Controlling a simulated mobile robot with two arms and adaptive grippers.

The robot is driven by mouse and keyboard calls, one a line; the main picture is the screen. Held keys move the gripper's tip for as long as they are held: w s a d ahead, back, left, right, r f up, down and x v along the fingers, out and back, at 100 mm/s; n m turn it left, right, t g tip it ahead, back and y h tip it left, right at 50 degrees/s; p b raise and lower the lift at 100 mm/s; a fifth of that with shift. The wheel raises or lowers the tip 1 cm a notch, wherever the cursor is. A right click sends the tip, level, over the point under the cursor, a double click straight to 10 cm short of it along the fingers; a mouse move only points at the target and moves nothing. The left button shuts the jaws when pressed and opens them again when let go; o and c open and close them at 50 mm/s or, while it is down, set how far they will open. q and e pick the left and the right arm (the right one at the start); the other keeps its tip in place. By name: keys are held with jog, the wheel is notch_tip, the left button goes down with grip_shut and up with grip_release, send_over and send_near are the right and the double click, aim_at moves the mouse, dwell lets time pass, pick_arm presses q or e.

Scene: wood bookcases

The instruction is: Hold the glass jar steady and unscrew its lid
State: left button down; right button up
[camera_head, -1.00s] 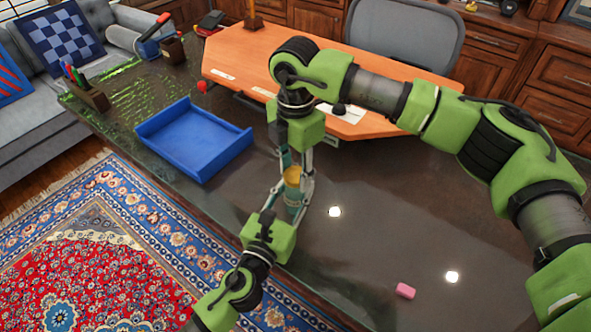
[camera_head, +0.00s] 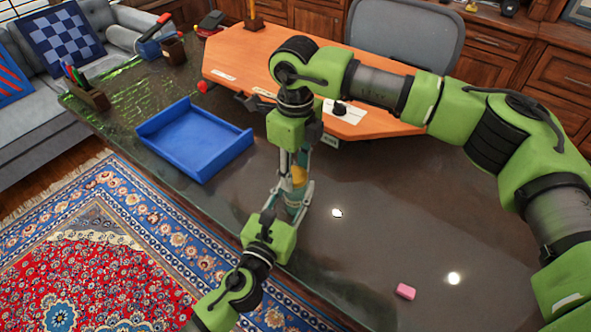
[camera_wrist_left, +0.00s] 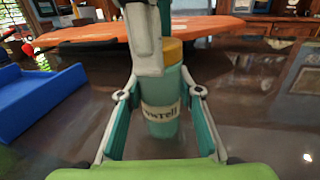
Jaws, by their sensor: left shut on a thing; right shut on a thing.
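The glass jar (camera_wrist_left: 160,118) is teal with a pale lettered label and stands upright in the left wrist view. It shows partly in the head view (camera_head: 292,207). Its yellow lid (camera_head: 298,176) sits on top, partly hidden behind a finger in the left wrist view (camera_wrist_left: 173,50). My left gripper (camera_head: 296,200) is shut on the jar's body from the front, one finger on each side. My right gripper (camera_head: 297,166) points down from above and is shut on the lid. One of its fingers covers the lid's left part in the left wrist view.
A blue open tray (camera_head: 193,138) lies left of the jar on the dark glossy tabletop (camera_head: 380,230). An orange raised desk section (camera_head: 240,60) is behind. A pink block (camera_head: 405,291) lies at front right. A pen holder (camera_head: 88,95) stands far left.

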jog(key=n, duration=0.5)
jog(key=shift+n, duration=0.3)
jog(key=n, duration=1)
jog(key=shift+n, duration=0.3)
jog(key=n, duration=0.3)
jog(key=shift+d+n, duration=0.1)
jog(key=shift+n, duration=0.2)
jog(key=shift+r, duration=0.2)
jog(key=shift+r, duration=0.95)
